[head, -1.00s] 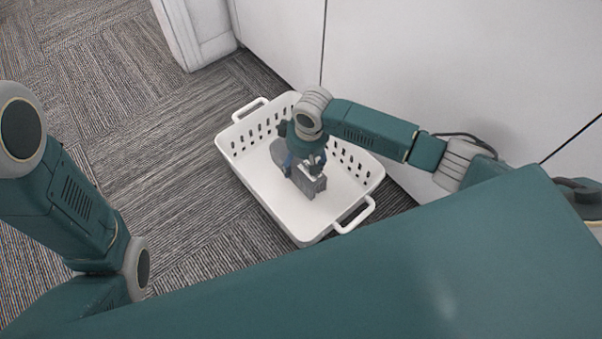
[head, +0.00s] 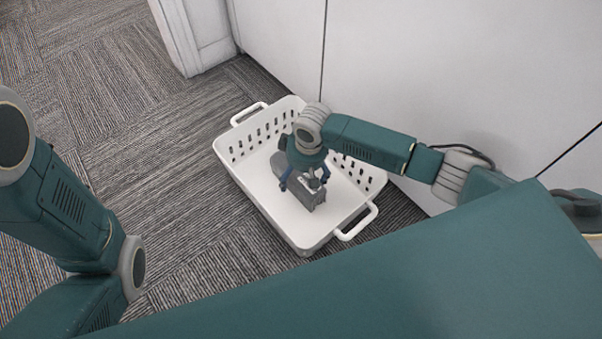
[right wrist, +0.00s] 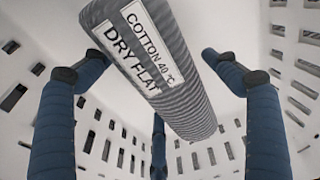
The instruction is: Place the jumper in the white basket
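The jumper, a grey ribbed roll (head: 315,201), is inside the white basket (head: 268,213), below my right gripper. In the right wrist view the jumper (right wrist: 180,90) shows a white label reading "COTTON 40 °C DRY FLAT". My right gripper (head: 303,181) is low inside the basket, its blue fingers spread. In the right wrist view the open gripper (right wrist: 155,68) has fingers on both sides of the jumper with visible gaps. Whether the jumper rests fully on the basket floor is hard to tell. My left arm shows at the left edge, but its gripper is out of view.
The basket stands on grey striped carpet tile (head: 130,130), close to a white wall or cabinet front (head: 440,70). A white door frame (head: 190,35) is behind it. Carpet to the basket's left is clear.

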